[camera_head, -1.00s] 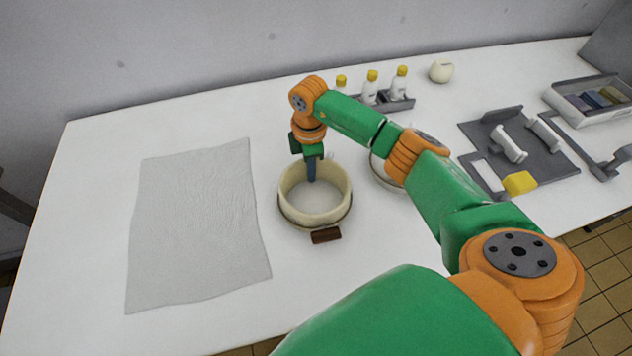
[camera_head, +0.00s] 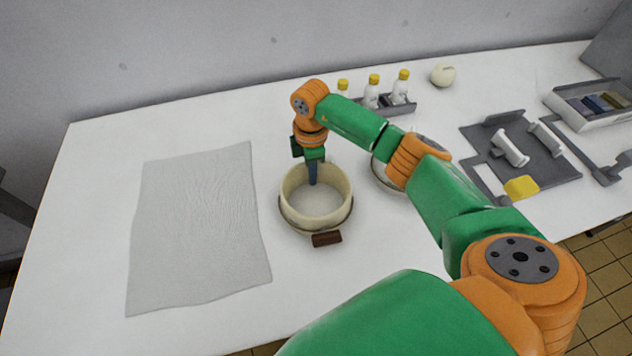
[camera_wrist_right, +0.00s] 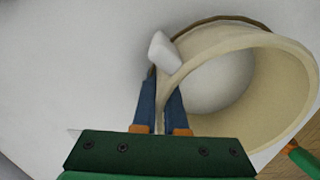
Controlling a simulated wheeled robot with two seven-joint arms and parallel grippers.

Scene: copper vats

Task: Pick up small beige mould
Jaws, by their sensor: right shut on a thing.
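The small beige mould (camera_head: 345,202) is a round, pale ring-shaped wall with a white-looking floor inside, left of the table's middle. A darker rim and a brown handle (camera_head: 326,239) show at its lower edge, so it seems to sit in or on a shallow round pan. My right gripper (camera_head: 312,180) points down at the mould's far wall. In the right wrist view my right gripper (camera_wrist_right: 161,97) has one blue finger on each side of the mould wall (camera_wrist_right: 265,125), shut on it. My left gripper is out of view.
A grey cloth (camera_head: 198,230) lies at left. Another round dish (camera_head: 386,178) is partly hidden behind my right arm. Several yellow-capped bottles (camera_head: 372,92) stand in a grey rack behind. Grey fixtures, a yellow block (camera_head: 521,187) and a bin (camera_head: 590,122) are at right.

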